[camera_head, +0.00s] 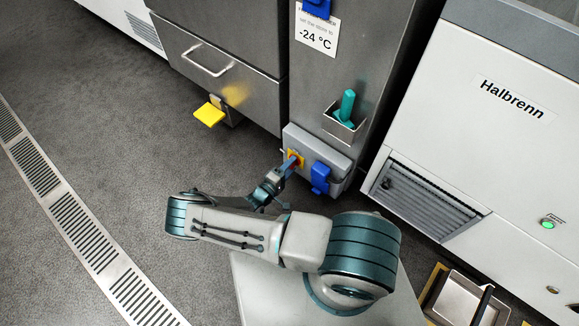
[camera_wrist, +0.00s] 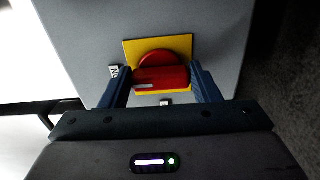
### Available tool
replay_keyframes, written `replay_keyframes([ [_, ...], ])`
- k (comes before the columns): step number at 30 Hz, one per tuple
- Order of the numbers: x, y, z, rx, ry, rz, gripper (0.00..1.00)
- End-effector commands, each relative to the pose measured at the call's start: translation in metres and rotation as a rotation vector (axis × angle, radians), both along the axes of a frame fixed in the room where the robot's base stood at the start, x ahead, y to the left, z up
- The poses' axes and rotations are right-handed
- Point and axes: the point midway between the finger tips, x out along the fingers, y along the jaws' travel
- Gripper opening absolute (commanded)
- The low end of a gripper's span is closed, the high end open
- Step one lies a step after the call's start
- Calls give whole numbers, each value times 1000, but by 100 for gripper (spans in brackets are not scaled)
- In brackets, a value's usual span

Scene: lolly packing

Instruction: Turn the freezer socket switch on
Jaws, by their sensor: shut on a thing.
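The freezer socket is a grey box (camera_head: 335,159) low on the steel column. Its rotary switch is a red knob (camera_wrist: 162,74) on a yellow plate (camera_wrist: 185,46); the plate also shows in the head view (camera_head: 293,155). My gripper (camera_wrist: 162,82) reaches the switch from the front, with one blue finger on each side of the red knob, shut on it. A white mark on the knob lies roughly level in the wrist view. Small white labels sit left of and below the plate. In the head view my gripper (camera_head: 290,165) hides most of the knob.
A blue plug or cover (camera_head: 320,178) is on the same box, right of the switch. A steel holder (camera_head: 343,126) with a teal-handled tool is above. A yellow pedal (camera_head: 209,114) juts out at left. The white Halbrenn machine (camera_head: 480,130) stands at right. Floor at left is clear.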

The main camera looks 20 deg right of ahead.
Motion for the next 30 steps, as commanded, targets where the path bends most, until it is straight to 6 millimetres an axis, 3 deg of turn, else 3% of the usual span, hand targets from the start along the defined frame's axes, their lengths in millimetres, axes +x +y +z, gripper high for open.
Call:
replay_keyframes([
  [6, -2, -1, -1, 0, 3, -4, 34],
  [7, -2, -1, -1, 0, 2, -4, 59],
  [9, -2, -1, -1, 0, 2, -3, 78],
  [20, -3, 4, 0, 0, 1, 0, 78],
  [25, -17, 24, 2, 0, 3, 3, 78],
  [30, -40, 56, 1, 3, 3, 3, 78],
])
